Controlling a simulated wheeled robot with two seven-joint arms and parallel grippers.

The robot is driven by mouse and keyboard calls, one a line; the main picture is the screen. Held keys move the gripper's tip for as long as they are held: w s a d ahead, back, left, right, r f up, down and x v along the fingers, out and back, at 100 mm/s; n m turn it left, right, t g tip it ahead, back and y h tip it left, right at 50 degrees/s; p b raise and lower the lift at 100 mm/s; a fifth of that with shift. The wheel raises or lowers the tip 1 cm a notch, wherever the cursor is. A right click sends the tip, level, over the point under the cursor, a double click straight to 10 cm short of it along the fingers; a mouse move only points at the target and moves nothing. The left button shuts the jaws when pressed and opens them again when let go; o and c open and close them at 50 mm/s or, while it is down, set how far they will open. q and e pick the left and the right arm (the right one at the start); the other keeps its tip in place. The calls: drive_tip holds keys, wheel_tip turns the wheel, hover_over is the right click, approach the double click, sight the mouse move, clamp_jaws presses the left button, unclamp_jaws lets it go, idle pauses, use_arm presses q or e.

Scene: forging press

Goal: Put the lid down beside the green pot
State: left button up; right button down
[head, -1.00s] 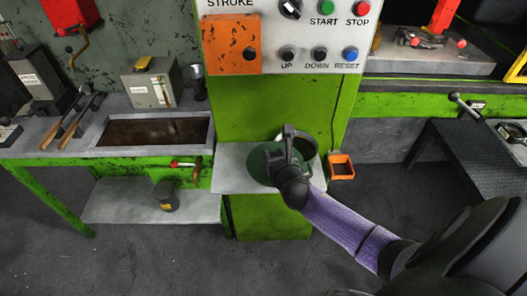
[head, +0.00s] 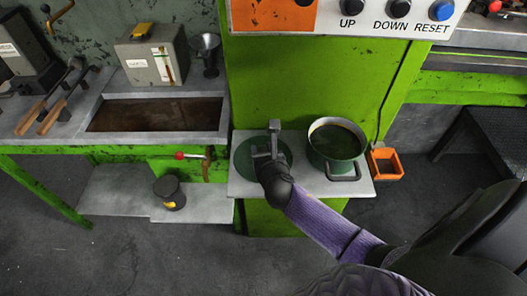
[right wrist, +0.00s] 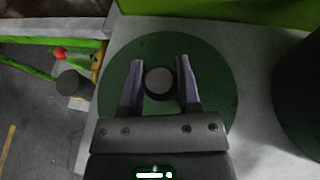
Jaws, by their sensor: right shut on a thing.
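The green pot (head: 334,157) stands open on the right part of a light grey shelf (head: 304,186), with dark liquid visible inside. The round green lid (head: 243,162) is left of the pot, over the shelf's left part. My right gripper (head: 273,146) is above the lid and shut on its dark knob. In the right wrist view the fingers (right wrist: 160,82) flank the round knob, with the lid (right wrist: 215,75) beneath and the pot (right wrist: 300,95) at the right edge. I cannot tell whether the lid touches the shelf. My left gripper is not in view.
An orange bin (head: 385,163) hangs right of the shelf. A trough of brown liquid (head: 155,114) lies in the left bench. A dark canister (head: 169,192) stands on a lower shelf at left. The green press body (head: 300,82) rises behind.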

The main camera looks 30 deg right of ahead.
drive_tip(key=shift+r, duration=0.1)
drive_tip(key=shift+f, duration=0.2)
drive_tip(key=shift+c, duration=1.6)
unclamp_jaws()
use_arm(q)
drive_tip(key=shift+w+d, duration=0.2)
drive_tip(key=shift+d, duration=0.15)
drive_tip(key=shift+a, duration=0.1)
use_arm(e)
drive_tip(key=shift+r, duration=0.1)
drive_tip(key=shift+r, duration=0.25)
drive_tip(key=p+v, duration=0.3)
drive_tip(key=v, duration=0.8)
drive_tip(key=shift+s+f+p, duration=0.1)
drive_tip(key=shift+p, duration=0.3)
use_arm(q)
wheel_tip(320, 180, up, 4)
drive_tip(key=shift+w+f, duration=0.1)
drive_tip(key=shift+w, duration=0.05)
use_arm(e)
drive_tip(key=shift+s+a, duration=0.1)
drive_tip(key=shift+s, duration=0.3)
